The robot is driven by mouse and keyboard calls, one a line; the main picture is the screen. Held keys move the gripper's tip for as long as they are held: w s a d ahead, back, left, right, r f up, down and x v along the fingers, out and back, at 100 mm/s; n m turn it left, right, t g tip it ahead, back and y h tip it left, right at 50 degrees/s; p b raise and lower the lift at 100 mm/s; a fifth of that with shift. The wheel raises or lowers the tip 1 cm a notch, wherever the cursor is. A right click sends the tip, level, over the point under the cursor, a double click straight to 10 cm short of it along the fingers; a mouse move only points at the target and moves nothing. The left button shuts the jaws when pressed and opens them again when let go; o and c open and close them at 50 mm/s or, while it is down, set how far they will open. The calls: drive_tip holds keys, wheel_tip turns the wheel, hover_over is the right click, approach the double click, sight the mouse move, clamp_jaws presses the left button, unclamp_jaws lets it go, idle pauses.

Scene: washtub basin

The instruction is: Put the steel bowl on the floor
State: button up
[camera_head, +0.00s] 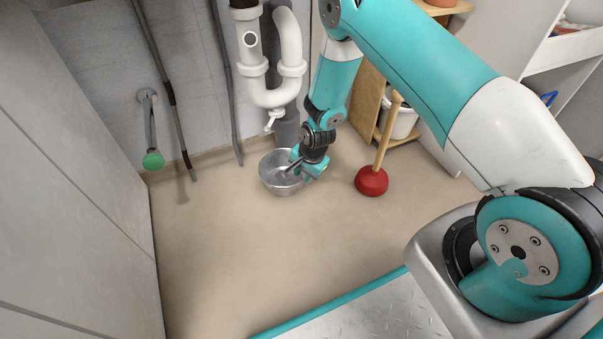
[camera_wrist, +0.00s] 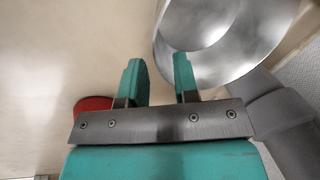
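The steel bowl (camera_head: 272,179) is open side up below the white drain pipe and appears to rest on the beige floor (camera_head: 230,245). My gripper (camera_head: 296,170) is at the bowl's right side, low over its rim, and hides part of it. In the wrist view, my gripper (camera_wrist: 158,70) has its two teal fingers apart with a clear gap. The bowl (camera_wrist: 235,45) fills the upper right there. Its near rim runs between the fingers, with the right finger over the bowl side. I cannot tell whether either finger touches it.
A red plunger (camera_head: 371,181) with a wooden handle stands right of the bowl. The white drain pipe (camera_head: 273,95) hangs above it. A green-ended pipe (camera_head: 152,160) is at left. A white bucket (camera_head: 403,122) sits on a wooden shelf. Floor in front is clear.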

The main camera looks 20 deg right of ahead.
drive_tip(key=s+a+r+n+y+p, duration=0.1)
drive_tip(key=s+a+r+n, duration=0.2)
drive_tip(key=r, duration=0.8)
drive_tip(key=s+a+r+n+y+p, duration=0.1)
drive_tip(key=s+a+r+n, duration=0.15)
drive_tip(key=r, duration=0.85)
drive_tip(key=s+a+r+n+p, duration=0.1)
drive_tip(key=s+a+r+n, duration=0.15)
drive_tip(key=r, duration=0.85)
drive_tip(key=s+r+n+g, duration=0.1)
drive_tip(key=s+r+n, duration=0.4)
drive_tip(key=s, duration=0.4)
drive_tip(key=s+r+n+g+y, duration=0.1)
drive_tip(key=s+r+n, duration=0.4)
drive_tip(key=s, duration=0.5)
wheel_tip(320, 180, up, 3)
drive_tip(key=shift+s+a+f+n, duration=0.2)
drive_tip(key=shift+s+a+n, duration=0.05)
drive_tip(key=shift+a+n, duration=0.2)
